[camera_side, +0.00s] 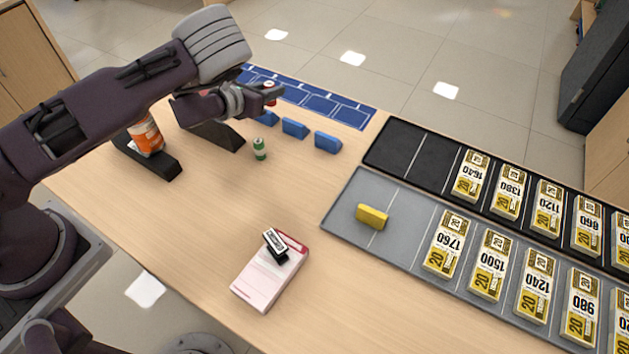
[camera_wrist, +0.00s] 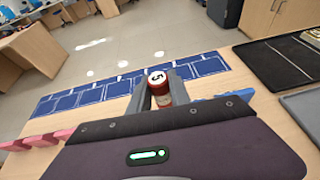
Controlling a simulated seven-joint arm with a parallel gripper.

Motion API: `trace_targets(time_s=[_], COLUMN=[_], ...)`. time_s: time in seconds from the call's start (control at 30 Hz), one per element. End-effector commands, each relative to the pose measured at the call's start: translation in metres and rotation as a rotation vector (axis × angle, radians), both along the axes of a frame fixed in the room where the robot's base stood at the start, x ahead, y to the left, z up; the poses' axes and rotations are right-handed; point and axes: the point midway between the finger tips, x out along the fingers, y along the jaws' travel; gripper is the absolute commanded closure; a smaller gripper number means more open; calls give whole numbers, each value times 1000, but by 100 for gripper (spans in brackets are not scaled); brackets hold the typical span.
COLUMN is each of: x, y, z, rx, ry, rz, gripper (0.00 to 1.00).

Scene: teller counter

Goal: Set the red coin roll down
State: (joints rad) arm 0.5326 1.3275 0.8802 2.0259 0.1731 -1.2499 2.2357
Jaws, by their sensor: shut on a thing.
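The red coin roll (camera_wrist: 160,91) stands upright between my fingers in the wrist view, its pale top marked "5" facing up. My gripper (camera_wrist: 161,98) is shut on it. In the side view, my gripper (camera_side: 262,96) is near the back of the counter, by the blue mat (camera_side: 322,104) with its marked cells, and a small red part of the roll (camera_side: 271,86) shows at its tip. The mat also shows in the wrist view (camera_wrist: 85,97), beyond the roll. I cannot tell whether the roll's hidden lower end touches anything.
Blue blocks (camera_side: 294,128) line the mat's near edge. A green-and-white roll (camera_side: 260,148) stands nearer. A stamp (camera_side: 275,245) lies on a pink pad (camera_side: 262,282).

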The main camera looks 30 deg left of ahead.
Motion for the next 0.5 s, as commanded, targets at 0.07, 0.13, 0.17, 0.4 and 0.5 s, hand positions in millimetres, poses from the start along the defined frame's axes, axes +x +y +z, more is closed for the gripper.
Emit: trace_targets(time_s=[0.07, 0.13, 0.17, 0.4, 0.5], x=[-17, -35, -42, -85, -89], y=[-56, -95, -110, -174, -178], z=[0, 0, 0, 0, -17], rx=[0, 0, 0, 0, 2], ry=[2, 1, 1, 0, 2], rz=[-61, -106, -125, -208, -216], gripper=[100, 100, 100, 100, 100])
